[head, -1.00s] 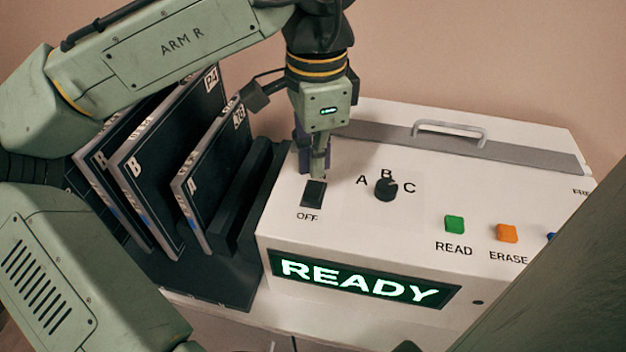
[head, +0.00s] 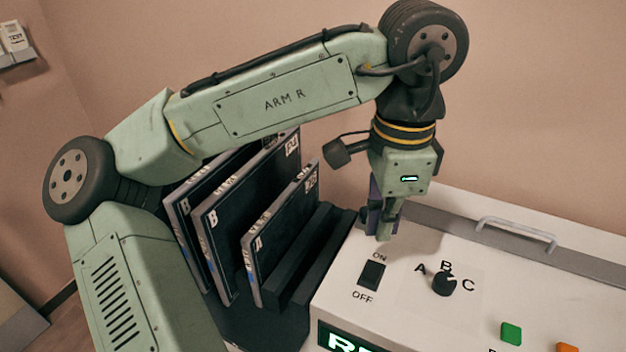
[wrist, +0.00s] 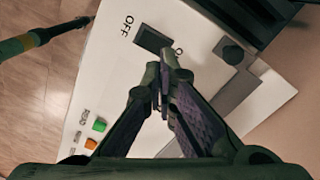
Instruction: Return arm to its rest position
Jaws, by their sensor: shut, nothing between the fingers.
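My gripper (head: 384,232) is shut and empty. In the head view it points down above the white scanner's top (head: 420,290), just behind the black ON/OFF rocker switch (head: 372,275). In the wrist view the closed fingertips (wrist: 165,75) lie just below the switch (wrist: 152,39) in the picture. My arm is bent, with its upper link reaching across above the rack. Whether the fingertips clear the panel is hard to tell.
A black rack left of the scanner holds several upright dark cassettes (head: 280,240) beneath my arm. The scanner carries an A-B-C knob (head: 444,284), a green button (head: 511,333), an orange button (head: 567,349) and a grey handle (head: 516,232). A wall stands behind.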

